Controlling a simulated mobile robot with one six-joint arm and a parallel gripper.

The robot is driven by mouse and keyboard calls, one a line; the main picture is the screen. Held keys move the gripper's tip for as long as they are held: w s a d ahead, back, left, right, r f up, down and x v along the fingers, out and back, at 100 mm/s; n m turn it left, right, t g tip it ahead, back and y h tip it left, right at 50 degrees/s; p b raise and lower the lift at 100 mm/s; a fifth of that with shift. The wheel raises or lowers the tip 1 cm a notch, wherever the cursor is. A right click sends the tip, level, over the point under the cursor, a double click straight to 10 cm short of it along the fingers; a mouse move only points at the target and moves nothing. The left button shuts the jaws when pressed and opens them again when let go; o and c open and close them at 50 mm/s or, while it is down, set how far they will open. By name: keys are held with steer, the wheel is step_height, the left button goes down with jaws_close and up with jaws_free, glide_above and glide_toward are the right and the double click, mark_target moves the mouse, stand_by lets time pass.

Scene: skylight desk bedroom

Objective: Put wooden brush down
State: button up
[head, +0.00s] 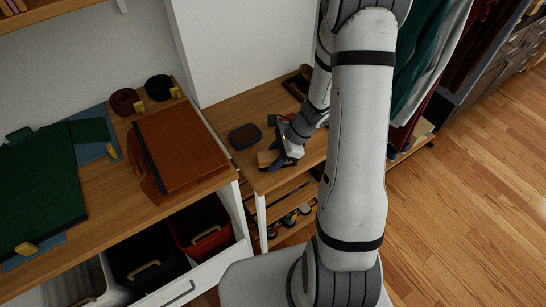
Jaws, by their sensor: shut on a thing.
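My gripper (284,160) is low over the wooden side table (228,113), near its front edge. It is shut on the wooden brush (267,158), a small tan block showing at the left of the fingers. The fingers and my arm hide part of the brush. I cannot tell whether the brush touches the table top or is just above it.
A dark oval item (245,137) lies on the table just behind the brush. A dark tray (298,83) is further back. Shoes (289,218) sit on the rack below. A desk with a brown leather folder (181,147) stands at left; clothes (430,60) hang at right.

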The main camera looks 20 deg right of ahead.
steer(key=shift+f, duration=0.2)
steer(key=o, duration=0.9)
steer(key=shift+r, duration=0.2)
steer(key=shift+d+r, duration=0.2)
steer(key=shift+r, duration=0.1)
steer(key=p+v, duration=0.1)
steer(key=v, duration=1)
steer(key=shift+r, duration=0.1)
steer(key=shift+s+a+r+n+t+h, duration=0.35)
steer(key=shift+s+a+r+n+h, duration=0.65)
steer(key=shift+s+r+n, duration=1.8)
steer(key=shift+s+a+r+n+t+h, duration=0.3)
steer(key=shift+s+a+r+n+h, duration=0.85)
steer(key=shift+r+n, duration=1.75)
steer(key=shift+s+a+r+n+t+h, duration=0.5)
steer(key=shift+s+r+n+h, duration=0.65)
steer(key=shift+s+r+n, duration=1.9)
steer(key=shift+w+a+f+n, duration=0.1)
steer(key=shift+w+f+n, duration=0.1)
steer(key=shift+f+n, duration=0.25)
steer(key=shift+w+f+n, duration=0.15)
steer(key=shift+f+n, duration=0.05)
steer(key=shift+f, duration=0.35)
